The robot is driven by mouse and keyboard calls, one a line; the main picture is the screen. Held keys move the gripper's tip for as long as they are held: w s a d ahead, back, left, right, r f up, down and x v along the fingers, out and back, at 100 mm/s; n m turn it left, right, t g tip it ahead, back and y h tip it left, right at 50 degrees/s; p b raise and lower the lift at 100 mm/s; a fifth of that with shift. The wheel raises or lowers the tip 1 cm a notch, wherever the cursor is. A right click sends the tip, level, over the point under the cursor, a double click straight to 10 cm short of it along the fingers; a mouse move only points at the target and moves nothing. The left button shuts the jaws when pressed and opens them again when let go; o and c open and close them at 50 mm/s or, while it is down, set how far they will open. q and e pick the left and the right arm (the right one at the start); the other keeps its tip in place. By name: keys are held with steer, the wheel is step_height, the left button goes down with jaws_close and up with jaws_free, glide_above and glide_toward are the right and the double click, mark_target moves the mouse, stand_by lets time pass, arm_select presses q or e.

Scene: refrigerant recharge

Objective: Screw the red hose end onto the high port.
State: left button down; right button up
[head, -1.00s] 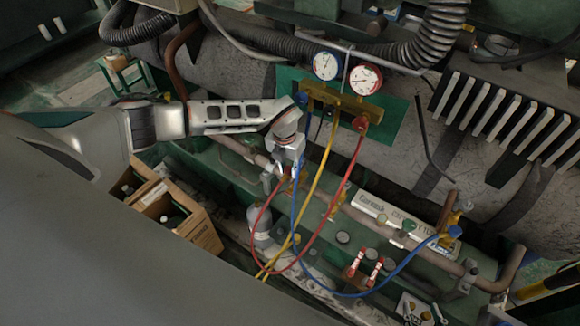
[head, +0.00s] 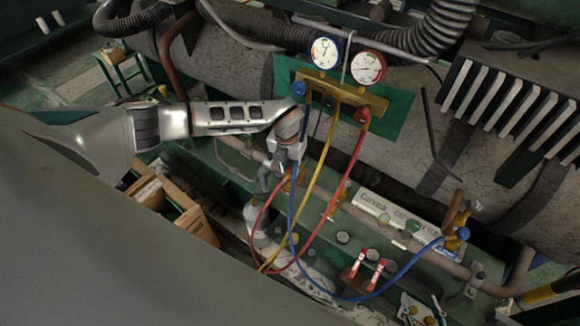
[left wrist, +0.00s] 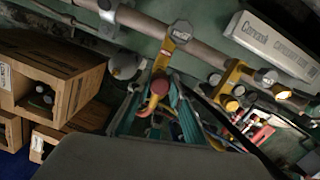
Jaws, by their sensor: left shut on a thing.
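My left gripper (head: 277,180) reaches the pipe beside a brass valve (left wrist: 170,45), which I take to be the high port. Its green fingers show in the left wrist view (left wrist: 154,110). It is shut on the red hose end (left wrist: 160,87), which sits at the lower end of that valve. The hose end seems to meet the valve, but I cannot tell whether the threads are engaged. The red hose (head: 351,160) hangs from the gauge manifold (head: 340,95) and loops back up to the gripper. My right gripper is not in view.
The yellow hose (head: 322,180) and blue hose (head: 292,215) hang close beside the gripper. The blue hose runs to a right-hand valve (head: 457,236). Another brass valve (left wrist: 232,75) stands on the pipe. Cardboard boxes (left wrist: 75,85) are at left, and red-handled tools (head: 365,265) lie below.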

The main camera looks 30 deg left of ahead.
arm_select(q)
step_height(320, 180, down, 2)
steer(key=shift+f+b, duration=0.1)
steer(key=shift+b, duration=0.5)
arm_select(e)
steer(key=shift+s+d+f, duration=0.1)
steer(key=shift+f, duration=0.5)
steer(key=shift+s+d+f, duration=0.1)
steer(key=shift+f, duration=0.5)
arm_select(q)
steer(key=shift+r, duration=0.2)
steer(key=shift+p, duration=0.6)
arm_select(e)
steer(key=shift+w+r, duration=0.2)
steer(key=shift+r, duration=0.5)
arm_select(q)
steer(key=shift+f, duration=0.25)
arm_select(e)
steer(key=shift+f, duration=0.1)
arm_select(q)
steer(key=shift+f+b, duration=0.6)
steer(key=shift+f, duration=0.25)
arm_select(e)
steer(key=shift+s+f, duration=0.15)
steer(key=shift+f, duration=0.5)
arm_select(q)
steer(key=shift+m, duration=1.8)
